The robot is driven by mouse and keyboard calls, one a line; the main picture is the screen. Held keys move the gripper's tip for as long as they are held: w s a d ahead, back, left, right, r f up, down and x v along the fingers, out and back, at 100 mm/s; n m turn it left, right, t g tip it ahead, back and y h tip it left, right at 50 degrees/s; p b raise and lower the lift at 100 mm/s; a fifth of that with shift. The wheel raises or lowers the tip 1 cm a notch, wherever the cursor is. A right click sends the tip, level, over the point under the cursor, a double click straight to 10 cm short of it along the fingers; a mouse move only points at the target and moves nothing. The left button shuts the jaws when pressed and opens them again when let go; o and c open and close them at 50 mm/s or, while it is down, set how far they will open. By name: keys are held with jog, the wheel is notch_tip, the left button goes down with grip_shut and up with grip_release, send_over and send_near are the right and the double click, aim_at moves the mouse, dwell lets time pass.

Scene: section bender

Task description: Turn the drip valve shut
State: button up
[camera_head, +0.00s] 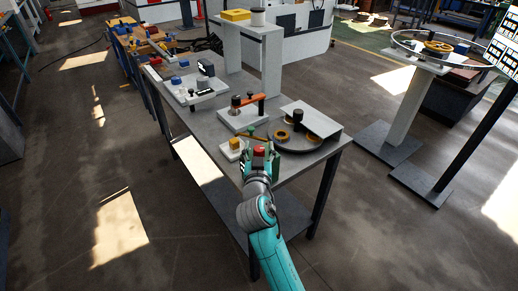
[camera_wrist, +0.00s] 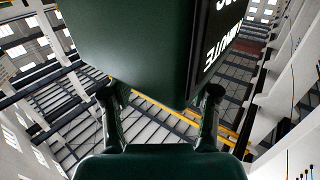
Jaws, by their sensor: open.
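My gripper (camera_head: 260,157) is at the near end of the grey workbench in the head view. A small red part and dark green surfaces show right at its fingers. In the wrist view my gripper (camera_wrist: 161,93) has its two dark fingers apart. A large dark green block (camera_wrist: 135,45) with a black label in white letters fills the top centre, close beyond the fingers. I cannot tell whether the fingers touch it. No part can be clearly made out as the drip valve; it may be hidden by the gripper or too small to tell.
The workbench (camera_head: 222,128) carries a small white base with a yellow block (camera_head: 234,144) just left of my gripper. A dark round disc under a grey plate (camera_head: 312,118) is to the right. Behind are a fixture with an orange lever (camera_head: 248,101) and a tall grey stand (camera_head: 270,62).

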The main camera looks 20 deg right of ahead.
grip_shut()
jog(key=shift+n+y, duration=0.4)
jog(key=shift+y, duration=0.3)
jog(key=shift+d+n+t+y, duration=0.1)
jog(key=shift+n+t+y, duration=0.15)
jog(key=shift+n+y, duration=0.8)
jog(key=shift+n+t+y, duration=0.25)
jog(key=shift+n+y, duration=0.3)
jog(key=shift+y, duration=0.9)
jog(key=shift+n+y, duration=1.1)
jog(key=shift+y, duration=0.5)
jog(key=shift+n+g+y, duration=0.5)
jog(key=shift+n+y, duration=0.2)
jog(key=shift+y, duration=0.3)
grip_release()
